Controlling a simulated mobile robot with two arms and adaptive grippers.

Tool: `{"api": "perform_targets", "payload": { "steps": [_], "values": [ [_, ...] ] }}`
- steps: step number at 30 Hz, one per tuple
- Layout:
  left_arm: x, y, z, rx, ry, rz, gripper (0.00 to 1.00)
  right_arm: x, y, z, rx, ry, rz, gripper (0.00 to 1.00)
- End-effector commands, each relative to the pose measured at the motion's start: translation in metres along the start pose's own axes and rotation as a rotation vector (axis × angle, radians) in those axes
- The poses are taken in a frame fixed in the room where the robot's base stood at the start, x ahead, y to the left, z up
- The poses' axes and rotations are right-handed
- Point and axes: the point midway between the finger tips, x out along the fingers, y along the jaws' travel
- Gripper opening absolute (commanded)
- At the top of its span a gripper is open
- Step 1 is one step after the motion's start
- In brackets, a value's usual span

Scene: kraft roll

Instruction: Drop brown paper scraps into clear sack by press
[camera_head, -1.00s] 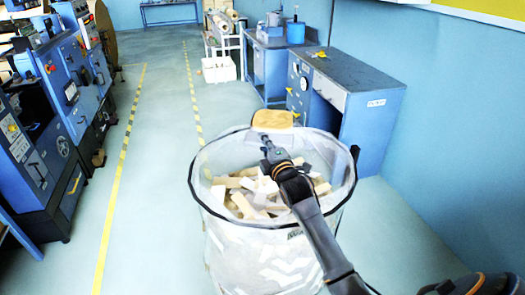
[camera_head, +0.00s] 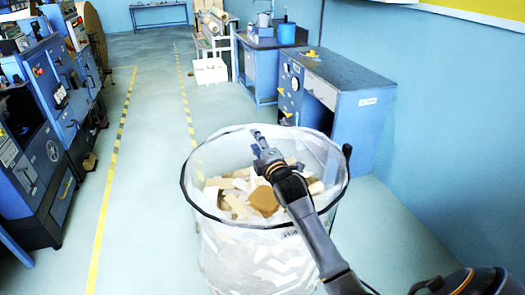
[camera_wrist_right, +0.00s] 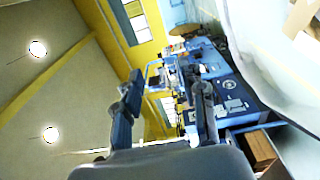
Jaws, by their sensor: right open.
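A brown paper scrap (camera_head: 263,201) shows inside the mouth of the clear sack (camera_head: 255,258), among pale and tan scraps (camera_head: 235,190). Whether it rests on them or is just above is hard to tell. The sack is a round, see-through bag with a dark rim, standing on the floor. My right gripper (camera_head: 257,138) is open and empty over the sack's far side, apart from the scrap. In the right wrist view its two fingers (camera_wrist_right: 164,92) stand apart with nothing between them. My left gripper is out of view.
A blue workbench cabinet (camera_head: 345,100) stands right of and behind the sack. Blue machines (camera_head: 50,120) line the left side. A white crate (camera_head: 210,71) stands further back. Clear floor (camera_head: 140,200) with yellow lines lies left of the sack.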

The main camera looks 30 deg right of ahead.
Motion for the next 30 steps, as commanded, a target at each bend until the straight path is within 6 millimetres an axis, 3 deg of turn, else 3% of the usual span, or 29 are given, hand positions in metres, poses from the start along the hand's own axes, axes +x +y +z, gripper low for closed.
{"api": "perform_targets", "payload": {
  "steps": [15,26,30],
  "values": [
    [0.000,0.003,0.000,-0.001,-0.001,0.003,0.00,-0.099,-0.001,0.001,-0.002,0.000,-0.001,0.41],
    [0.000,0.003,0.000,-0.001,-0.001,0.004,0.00,-0.113,0.000,0.000,0.002,0.000,-0.001,0.41],
    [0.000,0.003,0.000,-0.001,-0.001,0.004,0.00,-0.126,-0.023,-0.009,0.095,0.000,-0.090,0.41]
  ]
}}
